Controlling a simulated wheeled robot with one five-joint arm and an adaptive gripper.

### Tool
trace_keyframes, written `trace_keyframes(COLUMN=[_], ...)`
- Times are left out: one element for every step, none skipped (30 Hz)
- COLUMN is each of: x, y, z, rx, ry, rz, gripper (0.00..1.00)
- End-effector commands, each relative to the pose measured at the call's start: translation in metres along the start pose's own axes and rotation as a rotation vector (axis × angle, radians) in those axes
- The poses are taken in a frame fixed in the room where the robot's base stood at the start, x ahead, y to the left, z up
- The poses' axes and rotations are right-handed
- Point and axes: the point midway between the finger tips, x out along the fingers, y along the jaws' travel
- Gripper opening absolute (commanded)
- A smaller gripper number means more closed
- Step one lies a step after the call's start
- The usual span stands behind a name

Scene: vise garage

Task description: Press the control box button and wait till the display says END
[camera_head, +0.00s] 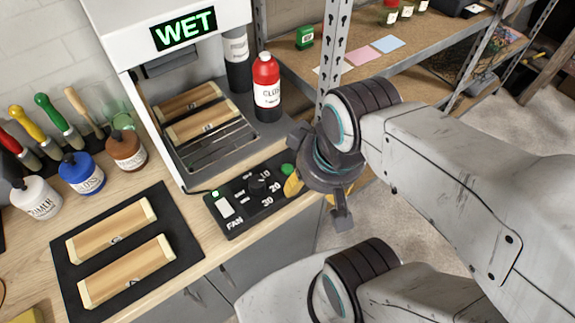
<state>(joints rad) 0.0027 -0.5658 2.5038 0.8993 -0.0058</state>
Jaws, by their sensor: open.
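The black control box (239,208) lies at the front edge of the bench, with a dial, number marks, a FAN switch and a small lit green light. A round green button (288,169) sits at its right end. The display (184,29) on the white cabinet reads WET in green.
Two wooden blocks lie on a rack inside the cabinet (170,160). Two more lie on a black mat (70,285). A red-topped bottle (267,88) stands behind the control box. A metal shelf post (333,50) rises close behind my gripper. Small bottles and brushes crowd the left.

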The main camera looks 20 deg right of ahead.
Motion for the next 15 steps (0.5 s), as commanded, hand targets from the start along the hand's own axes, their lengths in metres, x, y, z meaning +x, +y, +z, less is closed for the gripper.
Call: trace_keyframes(x=[0.0000,0.0000,0.0000,0.0000,0.0000,0.0000,0.0000,0.0000,0.0000,0.0000,0.0000,0.0000,0.0000,0.0000,0.0000], y=[0.0000,0.0000,0.0000,0.0000,0.0000,0.0000,0.0000,0.0000,0.0000,0.0000,0.0000,0.0000,0.0000,0.0000,0.0000], z=[0.0000,0.0000,0.0000,0.0000,0.0000,0.0000,0.0000,0.0000,0.0000,0.0000,0.0000,0.0000,0.0000,0.0000,0.0000], rx=[0.000,0.000,0.000,0.000,0.000,0.000,0.000,0.000,0.000,0.000,0.000,0.000,0.000,0.000,0.000], ry=[0.000,0.000,0.000,0.000,0.000,0.000,0.000,0.000,0.000,0.000,0.000,0.000,0.000,0.000,0.000], rz=[0.000,0.000,0.000,0.000,0.000,0.000,0.000,0.000,0.000,0.000,0.000,0.000,0.000,0.000,0.000], gripper=[0.51,0.48,0.45,0.42,0.40,0.36,0.33,0.31,0.27,0.24,0.22,0.18,0.15,0.13,0.09])
